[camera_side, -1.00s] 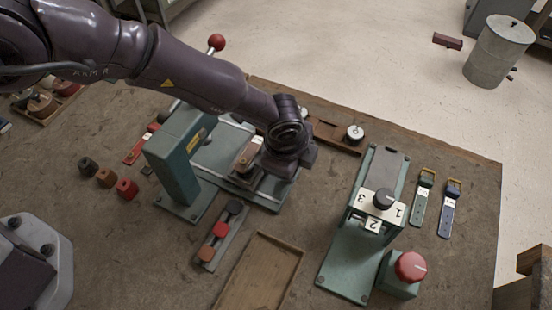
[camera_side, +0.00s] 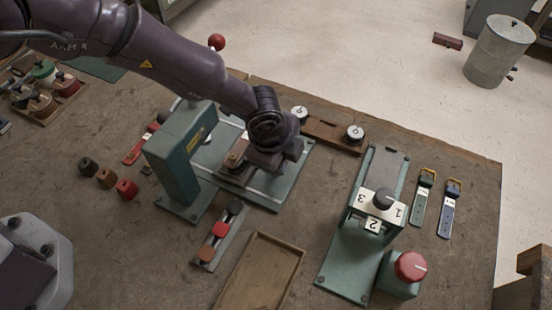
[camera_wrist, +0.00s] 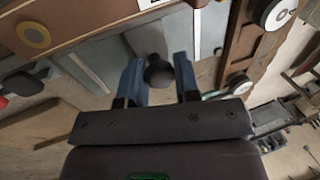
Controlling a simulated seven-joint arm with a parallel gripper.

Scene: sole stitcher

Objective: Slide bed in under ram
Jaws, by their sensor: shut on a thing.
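The sliding bed (camera_side: 232,177) is a brown block with a brass-coloured piece on top. It sits on rails over the green base plate (camera_side: 268,197), to the right of the green press column (camera_side: 177,165). The ram itself is hard to make out in the side view. My gripper (camera_wrist: 158,78) has its two blue fingers on either side of a dark round knob (camera_wrist: 159,73) at the bed's near end. The bed's brown edge (camera_wrist: 95,18) shows at the upper left of the wrist view. In the side view the wrist hides the fingertips and knob.
A wooden bar with white dials (camera_side: 354,132) lies behind right. A green dial fixture (camera_side: 345,265), straps (camera_side: 424,205), an empty wooden tray (camera_side: 262,275) and a rack of coloured pieces (camera_side: 219,229) stand around the base.

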